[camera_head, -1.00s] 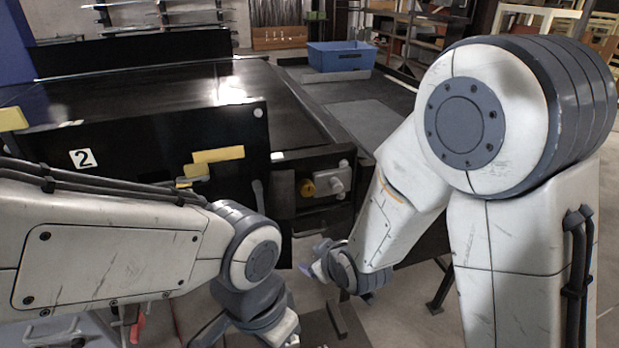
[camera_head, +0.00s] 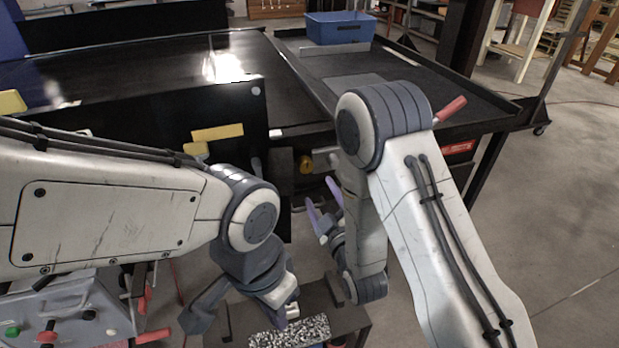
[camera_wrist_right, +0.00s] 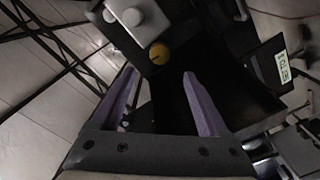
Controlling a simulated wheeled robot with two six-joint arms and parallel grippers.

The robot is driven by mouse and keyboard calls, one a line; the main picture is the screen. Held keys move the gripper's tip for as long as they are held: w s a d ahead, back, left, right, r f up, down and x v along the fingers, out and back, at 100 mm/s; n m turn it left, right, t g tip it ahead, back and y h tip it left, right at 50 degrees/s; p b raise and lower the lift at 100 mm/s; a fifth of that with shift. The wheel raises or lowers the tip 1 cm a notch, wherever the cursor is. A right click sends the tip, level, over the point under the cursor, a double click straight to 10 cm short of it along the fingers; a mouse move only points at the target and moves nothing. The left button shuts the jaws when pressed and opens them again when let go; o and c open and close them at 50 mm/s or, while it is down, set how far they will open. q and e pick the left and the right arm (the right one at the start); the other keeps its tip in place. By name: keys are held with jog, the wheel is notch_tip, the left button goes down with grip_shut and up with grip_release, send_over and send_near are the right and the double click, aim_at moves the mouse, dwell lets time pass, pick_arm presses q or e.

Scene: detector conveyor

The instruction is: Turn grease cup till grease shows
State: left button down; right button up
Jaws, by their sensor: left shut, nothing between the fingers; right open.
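The grease cup, a small round brass-yellow knob (camera_head: 306,164), sits on the conveyor's near end beside a pale grey housing (camera_head: 325,157). In the right wrist view the cup (camera_wrist_right: 159,53) lies ahead of and between the fingertips, with a dark slot or line across its face. My right gripper (camera_head: 319,192) is open and empty, its purple fingers pointing up toward the cup from below; it also shows in the right wrist view (camera_wrist_right: 158,76). The fingers look apart from the cup. My left gripper (camera_head: 290,304) is shut and empty, low in front, its fingers partly hidden. I cannot make out grease.
The black conveyor (camera_head: 150,75) fills the back left. A blue bin (camera_head: 340,28) stands at its far right. A speckled plate (camera_head: 288,333) lies on a dark stand low in front. A control box (camera_head: 62,318) with coloured knobs is at lower left. Open floor lies right.

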aim_at(307, 168)
jog(key=x, duration=0.8)
jog(key=shift+w, duration=0.2)
jog(key=shift+w+a, duration=0.2)
jog(key=shift+w, duration=0.25)
pick_arm(q)
jog(key=shift+f, duration=0.65)
pick_arm(e)
grip_shut()
pick_arm(q)
jog(key=shift+f, duration=0.1)
